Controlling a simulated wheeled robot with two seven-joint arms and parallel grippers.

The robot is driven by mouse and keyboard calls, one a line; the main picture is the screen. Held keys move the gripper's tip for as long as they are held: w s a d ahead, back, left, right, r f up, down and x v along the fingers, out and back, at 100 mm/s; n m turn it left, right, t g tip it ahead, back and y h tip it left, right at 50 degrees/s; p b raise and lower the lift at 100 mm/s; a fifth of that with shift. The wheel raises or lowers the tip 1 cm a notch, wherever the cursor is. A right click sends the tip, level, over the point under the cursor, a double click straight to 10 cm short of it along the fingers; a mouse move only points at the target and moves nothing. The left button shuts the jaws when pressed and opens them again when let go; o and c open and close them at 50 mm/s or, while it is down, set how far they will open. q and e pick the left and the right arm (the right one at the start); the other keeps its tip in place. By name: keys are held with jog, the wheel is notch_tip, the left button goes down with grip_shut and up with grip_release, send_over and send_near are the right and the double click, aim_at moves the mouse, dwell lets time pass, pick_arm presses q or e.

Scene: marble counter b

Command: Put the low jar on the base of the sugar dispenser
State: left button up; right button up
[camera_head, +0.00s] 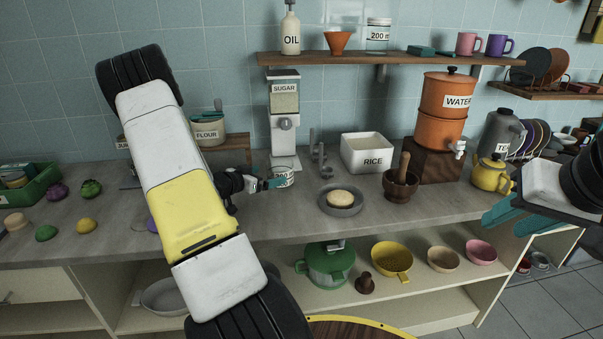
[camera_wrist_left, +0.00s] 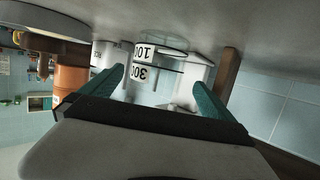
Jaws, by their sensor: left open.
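The low jar (camera_head: 284,180) is clear glass with a white label and stands upright on the counter, in front of the sugar dispenser (camera_head: 284,125). The dispenser is tall and white, and its base (camera_head: 291,162) is partly hidden behind the jar. My left gripper (camera_head: 275,183) is open with its teal fingers at the jar. In the left wrist view, which is upside down, the low jar (camera_wrist_left: 150,78) shows between the two fingers; I cannot tell whether they touch it. The white dispenser (camera_wrist_left: 190,92) shows beyond. My right gripper (camera_head: 512,217) is open and empty at the right.
A bent grey fixture (camera_head: 320,160) and the white rice bin (camera_head: 366,153) stand right of the dispenser. A grey bowl with a round bun (camera_head: 341,199) and a mortar (camera_head: 400,185) are nearer the front. A wooden shelf (camera_head: 390,58) hangs above. Bare counter lies in front of the jar.

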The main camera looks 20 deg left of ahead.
pick_arm(q)
jog(key=x, duration=0.7)
jog(key=shift+w+d, duration=0.2)
jog(key=shift+r, duration=0.1)
jog(key=c, duration=1.6)
